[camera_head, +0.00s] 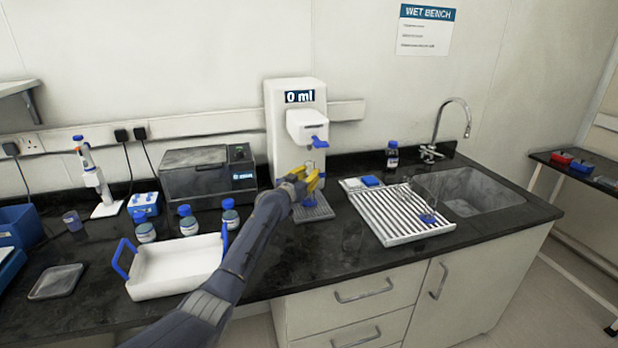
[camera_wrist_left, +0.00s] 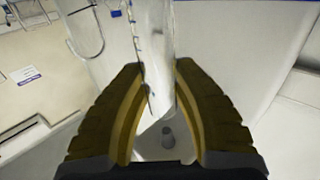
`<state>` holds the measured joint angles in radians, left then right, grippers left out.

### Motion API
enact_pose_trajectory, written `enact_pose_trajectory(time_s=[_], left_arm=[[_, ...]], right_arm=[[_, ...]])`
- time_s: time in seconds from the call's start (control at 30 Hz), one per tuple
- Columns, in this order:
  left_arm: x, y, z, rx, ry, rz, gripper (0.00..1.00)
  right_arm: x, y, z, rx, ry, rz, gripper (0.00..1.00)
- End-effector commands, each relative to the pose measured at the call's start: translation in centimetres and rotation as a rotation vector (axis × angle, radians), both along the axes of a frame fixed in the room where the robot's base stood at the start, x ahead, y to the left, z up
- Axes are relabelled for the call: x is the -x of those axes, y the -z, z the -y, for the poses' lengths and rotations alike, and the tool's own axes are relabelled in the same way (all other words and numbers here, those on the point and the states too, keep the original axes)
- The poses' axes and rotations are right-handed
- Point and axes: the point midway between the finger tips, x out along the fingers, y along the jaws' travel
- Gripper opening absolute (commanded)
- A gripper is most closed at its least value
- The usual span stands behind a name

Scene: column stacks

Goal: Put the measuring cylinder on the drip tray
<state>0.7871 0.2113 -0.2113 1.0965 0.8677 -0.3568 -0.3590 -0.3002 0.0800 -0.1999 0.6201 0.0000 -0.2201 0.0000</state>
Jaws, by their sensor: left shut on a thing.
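The measuring cylinder (camera_wrist_left: 155,55) is clear and shows between my left fingers in the left wrist view. My left gripper (camera_head: 312,180) has yellow fingers and is shut on it, in front of the white dispenser (camera_head: 280,125) that reads "0 ml". The grey drip tray (camera_head: 318,211) lies at the foot of the dispenser, below the gripper and partly hidden by it. In the head view the cylinder is mostly hidden, so I cannot tell whether its base touches the tray. My right gripper is not in view.
The blue-tipped nozzle (camera_head: 319,142) is just above the gripper. A white tray (camera_head: 175,267) with blue handles and several bottles are at left.

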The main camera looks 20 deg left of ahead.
Motion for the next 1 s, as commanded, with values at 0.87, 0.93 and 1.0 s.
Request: enact_pose_trajectory(time_s=[0.87,0.93,1.0], left_arm=[[0.01,1.15,-0.03,0.0,0.0,0.001,0.46],[0.02,1.13,-0.02,0.0,0.0,0.001,0.46],[0.01,0.99,-0.02,0.001,0.0,0.002,0.46]], right_arm=[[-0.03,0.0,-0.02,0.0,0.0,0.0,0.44],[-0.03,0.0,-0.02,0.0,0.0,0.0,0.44],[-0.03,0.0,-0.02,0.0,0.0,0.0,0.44]])
